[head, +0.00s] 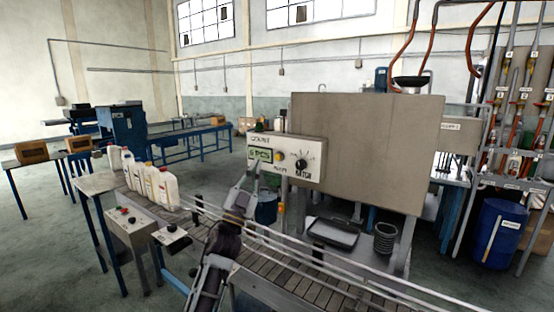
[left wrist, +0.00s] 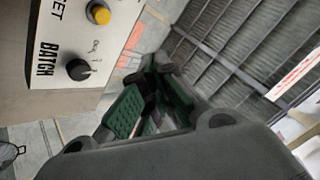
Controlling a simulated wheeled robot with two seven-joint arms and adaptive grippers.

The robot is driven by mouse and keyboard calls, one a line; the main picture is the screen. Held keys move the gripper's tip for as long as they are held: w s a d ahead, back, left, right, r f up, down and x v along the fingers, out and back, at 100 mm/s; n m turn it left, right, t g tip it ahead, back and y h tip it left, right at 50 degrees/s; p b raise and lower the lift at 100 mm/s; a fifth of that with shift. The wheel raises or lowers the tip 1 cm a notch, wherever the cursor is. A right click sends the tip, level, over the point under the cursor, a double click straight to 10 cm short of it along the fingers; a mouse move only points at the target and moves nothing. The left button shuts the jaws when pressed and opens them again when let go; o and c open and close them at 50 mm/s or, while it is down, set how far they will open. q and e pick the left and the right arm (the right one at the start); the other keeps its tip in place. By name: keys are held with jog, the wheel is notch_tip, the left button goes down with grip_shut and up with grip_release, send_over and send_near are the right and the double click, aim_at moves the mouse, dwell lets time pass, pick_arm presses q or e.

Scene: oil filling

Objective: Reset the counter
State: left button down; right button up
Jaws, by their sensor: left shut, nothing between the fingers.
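The counter box (head: 318,149) is a beige panel with a green display that seems to read "6 PCS". It carries a yellow button (head: 279,156) and a black batch knob (head: 301,164). In the left wrist view the yellow button (left wrist: 99,12) and the knob (left wrist: 79,69) show at the upper left. My left gripper (head: 250,172) is in front of the box's lower left part, below the display. In its wrist view the dark fingers with green pads (left wrist: 150,100) are shut and empty, apart from the button. My right gripper is not in view.
A conveyor (head: 270,270) with metal rails runs below the box. Several white bottles (head: 150,182) stand on its left end. A large beige panel (head: 365,150) stands right of the box. A black tray (head: 333,233) and a dark basket (head: 384,238) sit behind the conveyor.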

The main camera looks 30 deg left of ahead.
aim_at(278, 157)
pick_arm(q)
jog(key=shift+w, duration=0.15)
jog(key=w+b, duration=0.2)
jog(key=w, duration=0.6)
jog(key=shift+w+d, duration=0.25)
jog(key=shift+d, duration=0.1)
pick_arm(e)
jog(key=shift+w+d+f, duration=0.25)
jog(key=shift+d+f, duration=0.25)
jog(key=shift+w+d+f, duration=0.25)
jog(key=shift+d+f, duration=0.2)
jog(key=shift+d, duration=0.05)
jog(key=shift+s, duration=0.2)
pick_arm(q)
jog(key=shift+w+d+b, duration=0.1)
jog(key=shift+w+b, duration=0.2)
jog(key=shift+w, duration=0.6)
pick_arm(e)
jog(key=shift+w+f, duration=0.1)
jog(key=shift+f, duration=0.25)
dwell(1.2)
pick_arm(q)
jog(key=shift+s, duration=0.25)
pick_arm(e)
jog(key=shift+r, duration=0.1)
pick_arm(q)
jog(key=shift+s+p, duration=0.3)
jog(key=shift+s, duration=0.4)
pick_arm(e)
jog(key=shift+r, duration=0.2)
